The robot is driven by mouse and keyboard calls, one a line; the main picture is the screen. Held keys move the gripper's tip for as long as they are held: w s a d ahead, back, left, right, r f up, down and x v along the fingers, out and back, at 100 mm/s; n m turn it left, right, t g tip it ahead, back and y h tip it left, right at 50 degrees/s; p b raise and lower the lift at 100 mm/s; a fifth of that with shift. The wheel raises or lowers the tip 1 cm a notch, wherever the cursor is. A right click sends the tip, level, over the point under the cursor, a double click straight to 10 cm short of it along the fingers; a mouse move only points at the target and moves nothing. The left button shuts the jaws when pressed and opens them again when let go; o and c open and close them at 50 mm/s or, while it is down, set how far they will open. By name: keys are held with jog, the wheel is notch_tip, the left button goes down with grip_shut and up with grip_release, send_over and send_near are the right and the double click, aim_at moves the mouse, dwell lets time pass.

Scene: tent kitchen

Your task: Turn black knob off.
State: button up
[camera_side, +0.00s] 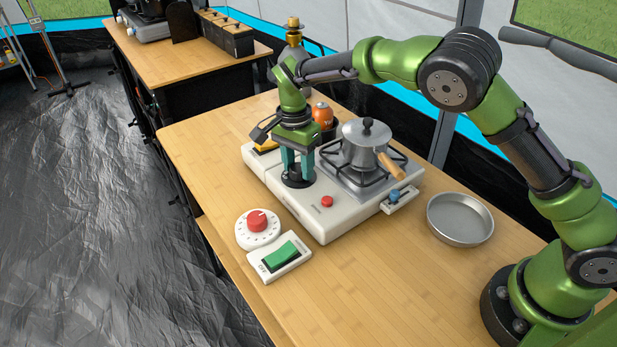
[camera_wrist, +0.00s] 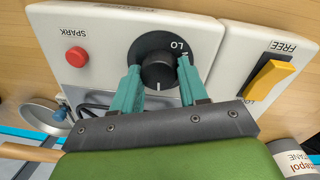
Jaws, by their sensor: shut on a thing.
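The black knob (camera_wrist: 158,72) sits on a round black dial on the white stove panel. A white pointer line on the knob faces the bottom of the wrist view, and "LO" is printed at the dial's top. In the side view the black dial (camera_side: 297,181) shows on the front of the stove, with the knob hidden by my fingers. My gripper (camera_wrist: 157,76) has its two teal fingers on either side of the knob, shut on it. It also shows in the side view (camera_side: 297,172), pointing straight down.
The white stove (camera_side: 322,229) carries a red spark button (camera_side: 327,201), a silver pot (camera_side: 362,146) with a wooden handle, and a blue knob (camera_side: 394,196). A yellow switch (camera_wrist: 269,80) is beside the dial. A red dial (camera_side: 257,221), green switch (camera_side: 280,254) and metal pan (camera_side: 460,221) stand on the table.

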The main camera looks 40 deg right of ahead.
aim_at(296, 164)
jog(key=shift+d+m, duration=0.1)
jog(key=shift+m, duration=0.6)
jog(key=o, duration=1.1)
jog(key=shift+c, duration=0.2)
notch_tip(296, 164, up, 17)
jog(key=w, duration=0.1)
jog(key=shift+f, duration=0.1)
